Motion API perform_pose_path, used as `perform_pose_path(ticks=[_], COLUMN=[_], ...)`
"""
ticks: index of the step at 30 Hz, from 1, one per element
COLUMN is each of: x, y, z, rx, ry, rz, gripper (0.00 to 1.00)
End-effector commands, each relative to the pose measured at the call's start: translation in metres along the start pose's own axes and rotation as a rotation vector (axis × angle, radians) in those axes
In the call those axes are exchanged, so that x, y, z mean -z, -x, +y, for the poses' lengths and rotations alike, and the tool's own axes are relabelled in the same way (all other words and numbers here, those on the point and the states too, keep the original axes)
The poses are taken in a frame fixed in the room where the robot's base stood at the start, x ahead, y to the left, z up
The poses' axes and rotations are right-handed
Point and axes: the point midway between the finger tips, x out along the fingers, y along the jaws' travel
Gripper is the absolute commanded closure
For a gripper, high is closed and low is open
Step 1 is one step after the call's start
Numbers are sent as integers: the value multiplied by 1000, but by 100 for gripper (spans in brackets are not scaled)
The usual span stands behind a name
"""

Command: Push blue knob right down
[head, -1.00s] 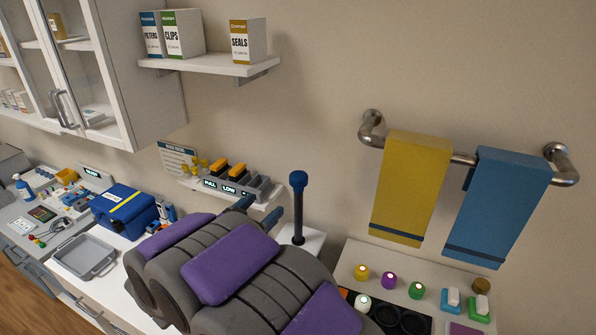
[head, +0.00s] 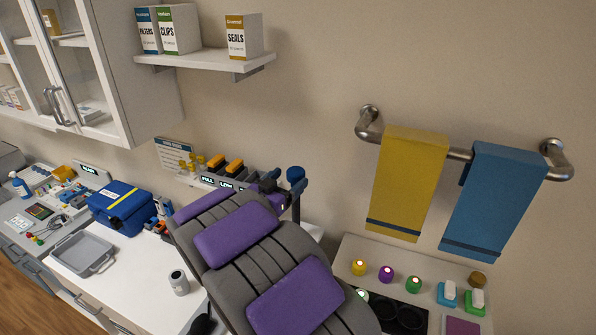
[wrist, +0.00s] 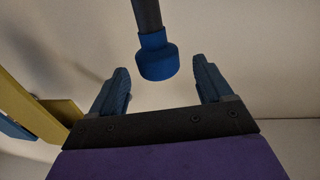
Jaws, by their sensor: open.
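The blue knob (head: 296,174) tops a dark upright lever by the wall. In the head view my arm hides most of the lever and its base. In the wrist view the knob (wrist: 157,61) and part of its dark stalk (wrist: 147,15) show upside down, centred between the fingertips. My gripper (wrist: 160,75) is open and empty, with a blue finger on each side of the knob and clear gaps to both. Whether the knob is level with the fingertips or just beyond them, I cannot tell.
A wall rail (head: 460,153) holds a yellow towel (head: 408,185) and a blue towel (head: 492,205) to the right. Below it, a panel carries several coloured buttons (head: 386,273). A blue case (head: 122,207), grey tray (head: 82,253) and small canister (head: 179,283) stand left on the counter.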

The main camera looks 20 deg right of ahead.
Motion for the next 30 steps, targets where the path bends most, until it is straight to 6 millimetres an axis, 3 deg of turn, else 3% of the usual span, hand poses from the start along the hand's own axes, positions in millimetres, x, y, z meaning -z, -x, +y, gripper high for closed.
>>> perform_pose_path(ticks=[3,10,24,30], x=[-2,-1,-1,-1], y=[-21,-47,-57,-57], z=[1,1,0,0], rx=[-3,-2,1,1], ry=[2,2,2,2], rz=[-2,0,-2,-2], gripper=[21,21,21,40])
